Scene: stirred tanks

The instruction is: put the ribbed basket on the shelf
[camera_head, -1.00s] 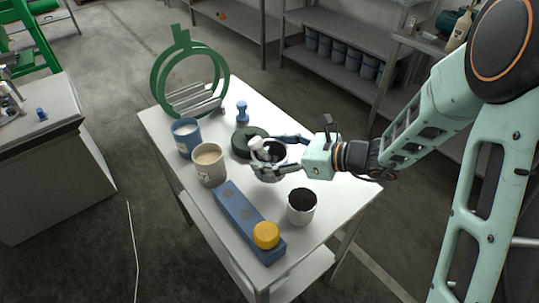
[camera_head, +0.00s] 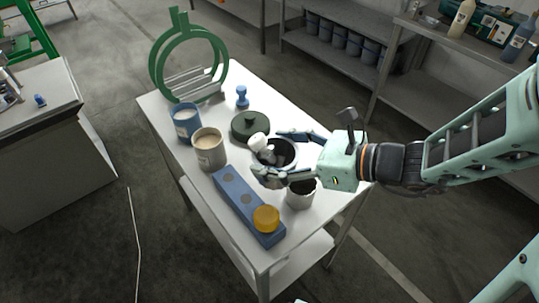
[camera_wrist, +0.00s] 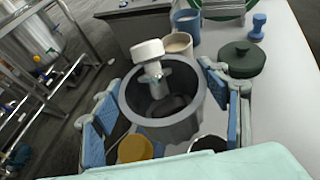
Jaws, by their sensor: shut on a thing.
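My gripper (camera_head: 282,156) is shut around a dark grey, open-topped round vessel, which I take as the basket (camera_head: 283,150); ribs are not clear on it. In the wrist view the basket (camera_wrist: 180,128) sits between the two blue-padded fingers, and a white-capped piece (camera_wrist: 148,52) stands inside it, leaning left. The basket is held over the white table (camera_head: 180,160), seemingly raised above it; its underside is hidden. Grey metal shelves (camera_head: 335,65) stand at the back, with another shelf unit (camera_head: 425,45) at the right. Which one is meant is unclear.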

